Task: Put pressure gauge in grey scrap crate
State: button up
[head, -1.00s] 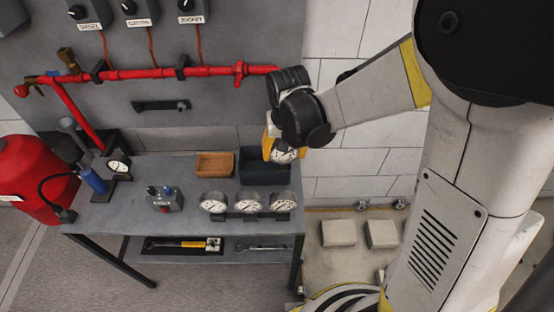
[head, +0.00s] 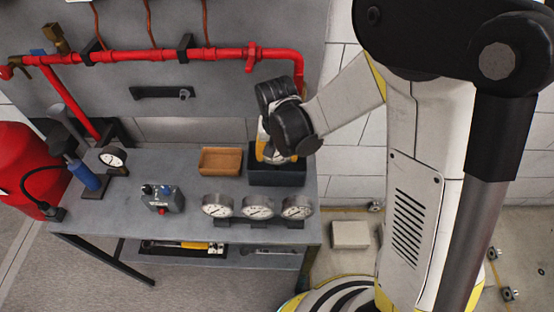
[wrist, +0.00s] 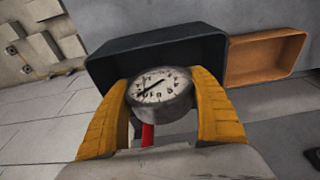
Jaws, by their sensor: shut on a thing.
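A pressure gauge (wrist: 162,86) with a white dial and a short red stem is between the yellow fingers of my gripper (wrist: 163,100) in the wrist view. My gripper (head: 275,155) is shut on it, and in the head view the gauge is mostly hidden by the gripper. The dark grey crate (head: 278,178) stands on the bench beneath and behind the gripper. In the wrist view the crate (wrist: 105,62) lies just beyond the gauge, which overlaps its near wall. I cannot tell the exact height of the gauge over the rim.
A brown tray (head: 221,161) stands just left of the crate. Three gauges on a stand (head: 257,206) are at the bench's front edge. A control box (head: 162,198) and a blue hand pump (head: 84,175) with a gauge are further left. A red pipe (head: 200,55) runs along the back panel.

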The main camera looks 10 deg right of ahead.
jog(key=shift+f, duration=0.55)
jog(key=shift+f, duration=0.2)
jog(key=o, duration=1.4)
jog(key=shift+r, duration=0.1)
notch_tip(320, 180, up, 12)
jog(key=s+p, duration=0.2)
jog(key=p, duration=0.3)
jog(key=s+d+r+t, duration=0.1)
jog(key=s+d+r, duration=0.2)
jog(key=s+r, duration=0.1)
jog(key=s+d+r+n+t, duration=0.1)
jog(key=s+d+r+t, duration=0.1)
jog(key=s+d+r, duration=0.1)
jog(key=s+d+r+n+t, duration=0.1)
jog(key=s+d+r+t, duration=0.1)
jog(key=s+d+r, duration=0.2)
jog(key=shift+v, duration=0.9)
